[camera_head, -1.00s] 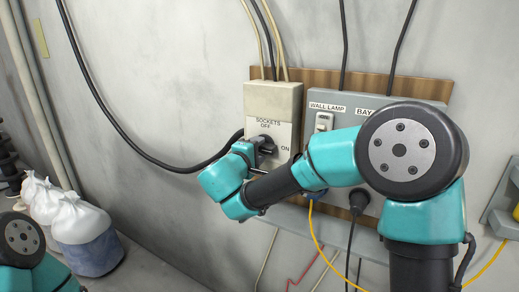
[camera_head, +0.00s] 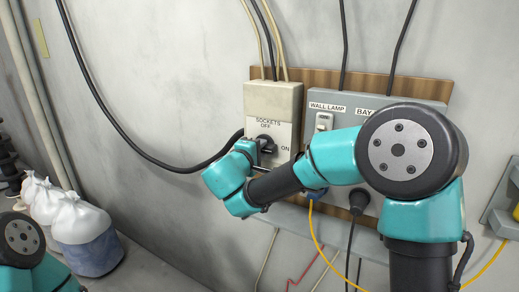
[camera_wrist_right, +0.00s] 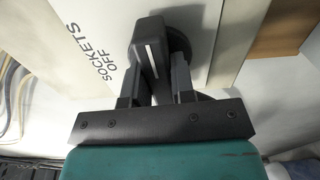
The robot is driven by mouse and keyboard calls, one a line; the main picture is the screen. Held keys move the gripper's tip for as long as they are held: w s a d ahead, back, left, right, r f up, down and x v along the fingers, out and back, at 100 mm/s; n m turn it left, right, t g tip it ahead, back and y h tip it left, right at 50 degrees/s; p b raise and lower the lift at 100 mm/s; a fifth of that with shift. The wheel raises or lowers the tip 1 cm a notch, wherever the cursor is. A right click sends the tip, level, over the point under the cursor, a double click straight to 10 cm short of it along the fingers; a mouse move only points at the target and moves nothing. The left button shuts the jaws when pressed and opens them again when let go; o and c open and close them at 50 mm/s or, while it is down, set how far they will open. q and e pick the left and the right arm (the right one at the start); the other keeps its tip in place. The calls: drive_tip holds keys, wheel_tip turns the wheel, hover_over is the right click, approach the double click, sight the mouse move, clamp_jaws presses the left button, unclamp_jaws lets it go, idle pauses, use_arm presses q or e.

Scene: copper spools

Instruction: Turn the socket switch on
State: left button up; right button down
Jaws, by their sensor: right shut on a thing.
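My right gripper (camera_head: 263,149) is at the knob. In the right wrist view the knob (camera_wrist_right: 149,50) sits between the two fingers of the gripper (camera_wrist_right: 157,82), which is shut on it. The knob's white line runs roughly across the direction of the OFF label. ON is out of the wrist view. My left gripper is out of view; only part of my left arm shows at lower left.
A grey panel (camera_head: 371,100) labelled WALL LAMP and BAY, with a white switch (camera_head: 322,122), is just right of the box, partly behind my arm. A black cable (camera_head: 178,170) joins the box from the left. White sacks (camera_head: 80,220) stand at lower left.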

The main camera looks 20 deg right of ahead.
drive_tip(key=shift+m, duration=0.3)
drive_tip(key=c, duration=1)
unclamp_jaws()
drive_tip(key=shift+o, duration=0.2)
drive_tip(key=v, duration=1.7)
drive_tip(key=shift+a, duration=0.2)
drive_tip(key=shift+r, duration=0.1)
drive_tip(key=x, duration=1.5)
drive_tip(key=shift+d, duration=0.1)
